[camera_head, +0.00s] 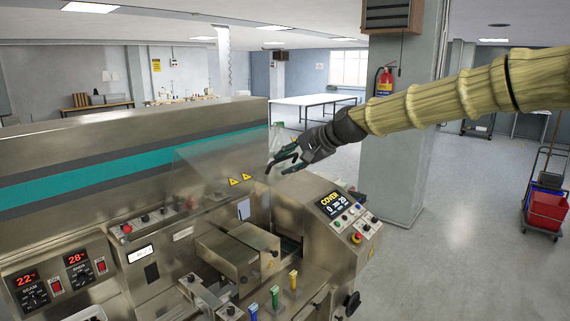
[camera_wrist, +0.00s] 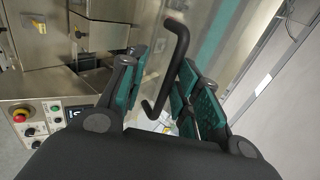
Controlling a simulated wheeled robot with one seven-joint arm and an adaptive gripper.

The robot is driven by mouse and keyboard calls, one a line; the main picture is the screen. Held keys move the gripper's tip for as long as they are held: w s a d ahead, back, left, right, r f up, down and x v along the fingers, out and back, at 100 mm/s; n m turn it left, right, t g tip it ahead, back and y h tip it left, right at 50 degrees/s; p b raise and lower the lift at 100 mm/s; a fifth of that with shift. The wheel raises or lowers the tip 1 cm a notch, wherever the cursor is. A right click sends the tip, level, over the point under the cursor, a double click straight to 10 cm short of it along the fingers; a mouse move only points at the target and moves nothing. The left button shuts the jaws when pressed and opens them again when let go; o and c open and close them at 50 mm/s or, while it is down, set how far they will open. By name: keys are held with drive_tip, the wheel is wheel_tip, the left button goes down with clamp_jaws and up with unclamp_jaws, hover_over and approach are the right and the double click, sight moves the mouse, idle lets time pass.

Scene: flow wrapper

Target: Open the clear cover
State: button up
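The clear cover (camera_head: 215,158) is a see-through panel on the flow wrapper, with yellow warning labels near its lower right edge. Its black bar handle (camera_wrist: 169,76) shows in the wrist view, running between my two fingers. In the head view my gripper (camera_head: 280,160) is at the cover's right end, beside the handle, which it partly hides. In the wrist view my gripper (camera_wrist: 162,82) has its teal-padded fingers spread, with gaps visible beside the handle. Firm contact with the handle cannot be made out.
The flow wrapper's steel body (camera_head: 70,160) fills the left. The control panel (camera_head: 348,215) with a red stop button is below my arm. Coloured knobs (camera_head: 274,296) stand in front. A pillar (camera_head: 398,150) with a fire extinguisher (camera_head: 385,82) is behind my arm. Floor at right is clear near a red bucket (camera_head: 547,210).

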drive_tip(key=v, duration=1)
